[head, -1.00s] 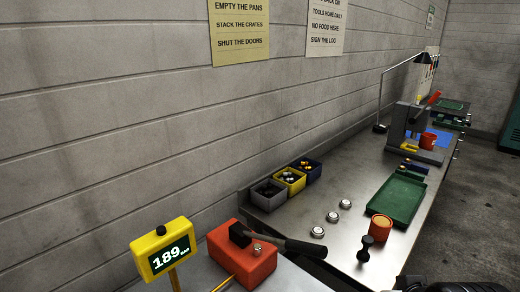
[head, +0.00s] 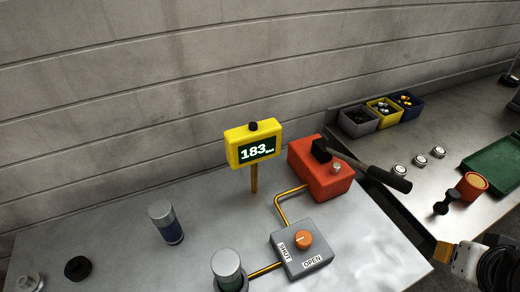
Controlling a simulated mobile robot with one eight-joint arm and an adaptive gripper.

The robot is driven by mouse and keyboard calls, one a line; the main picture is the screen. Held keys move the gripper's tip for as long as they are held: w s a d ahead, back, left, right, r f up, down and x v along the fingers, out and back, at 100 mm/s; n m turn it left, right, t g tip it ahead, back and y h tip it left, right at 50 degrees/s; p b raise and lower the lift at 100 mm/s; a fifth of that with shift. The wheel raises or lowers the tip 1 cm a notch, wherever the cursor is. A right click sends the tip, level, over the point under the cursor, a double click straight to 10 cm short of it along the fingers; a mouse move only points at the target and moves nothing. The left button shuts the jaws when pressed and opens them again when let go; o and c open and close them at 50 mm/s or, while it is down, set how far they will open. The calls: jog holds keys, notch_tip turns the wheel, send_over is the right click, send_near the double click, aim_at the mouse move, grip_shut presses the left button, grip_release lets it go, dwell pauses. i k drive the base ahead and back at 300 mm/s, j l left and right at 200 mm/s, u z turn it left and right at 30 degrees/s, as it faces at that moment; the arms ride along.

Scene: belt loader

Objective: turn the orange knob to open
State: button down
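The orange knob (head: 304,239) stands on a grey box (head: 318,255) on the near bench. The box has a SHUT label at its left and an OPEN label at its front. A small pale mark shows on the knob, seemingly on the side toward SHUT. Yellow pipes join the box to a red block and a capped cylinder. My gripper (head: 450,252) is at the lower right, well apart from the knob. Its fingers are too small and partly cut off to tell whether they are open or shut.
A yellow gauge (head: 252,145) reading 183 stands behind the knob box. The red block (head: 318,175) carries a black-handled lever (head: 365,172) reaching right. Capped cylinders (head: 165,222) (head: 227,270) stand left. The right bench holds bins (head: 384,114) and a green tray (head: 495,160).

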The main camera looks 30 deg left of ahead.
aim_at(303, 239)
jog(key=u, duration=1.25)
